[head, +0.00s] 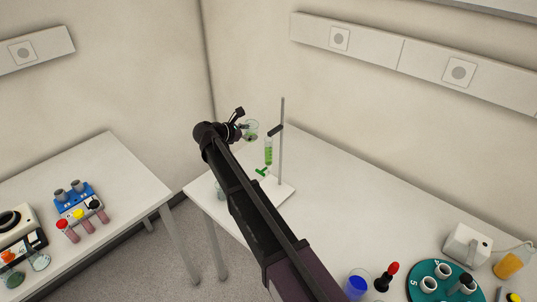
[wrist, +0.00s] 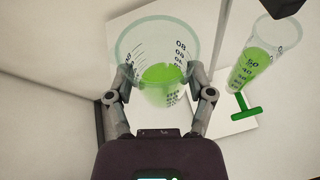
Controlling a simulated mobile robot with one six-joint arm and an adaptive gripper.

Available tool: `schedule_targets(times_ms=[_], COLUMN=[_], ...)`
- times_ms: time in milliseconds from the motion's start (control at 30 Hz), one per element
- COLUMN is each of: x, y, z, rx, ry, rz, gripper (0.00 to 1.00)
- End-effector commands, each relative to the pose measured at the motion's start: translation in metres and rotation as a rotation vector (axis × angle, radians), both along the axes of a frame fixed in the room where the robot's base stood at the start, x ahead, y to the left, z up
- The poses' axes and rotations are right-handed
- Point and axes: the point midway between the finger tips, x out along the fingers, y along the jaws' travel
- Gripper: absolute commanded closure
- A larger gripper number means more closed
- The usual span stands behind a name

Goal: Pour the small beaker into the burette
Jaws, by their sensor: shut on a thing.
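My gripper (wrist: 161,90) is shut on the small beaker (wrist: 150,42), a clear glass beaker with graduation marks and a little green liquid at its bottom. The beaker also shows in the head view (head: 251,127), held in the air to the left of the burette's top. The burette (head: 268,150) is a clear tube with green liquid and a green stopcock, held on a stand (head: 282,150). In the wrist view the burette (wrist: 258,58) is to the right of the beaker, apart from it. My arm hides part of the bench in the head view.
A glass vessel (head: 219,190) stands at the bench's left edge, partly behind my arm. A teal round rack (head: 418,293), a blue-filled beaker (head: 356,287) and a red-topped dropper (head: 388,276) are at lower right. A second table (head: 120,165) with a tube rack (head: 78,206) stands left, across a floor gap.

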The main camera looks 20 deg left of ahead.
Motion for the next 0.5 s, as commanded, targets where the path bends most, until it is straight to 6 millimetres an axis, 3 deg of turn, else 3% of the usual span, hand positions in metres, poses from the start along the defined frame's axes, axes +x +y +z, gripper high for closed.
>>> schedule_targets(times_ms=[300, 500], x=[0.007, 0.005], y=[0.014, 0.012], z=[-0.008, -0.005], rx=[-0.169, -0.197], ry=[0.076, 0.090], rz=[0.001, 0.000], gripper=[0.82, 0.82])
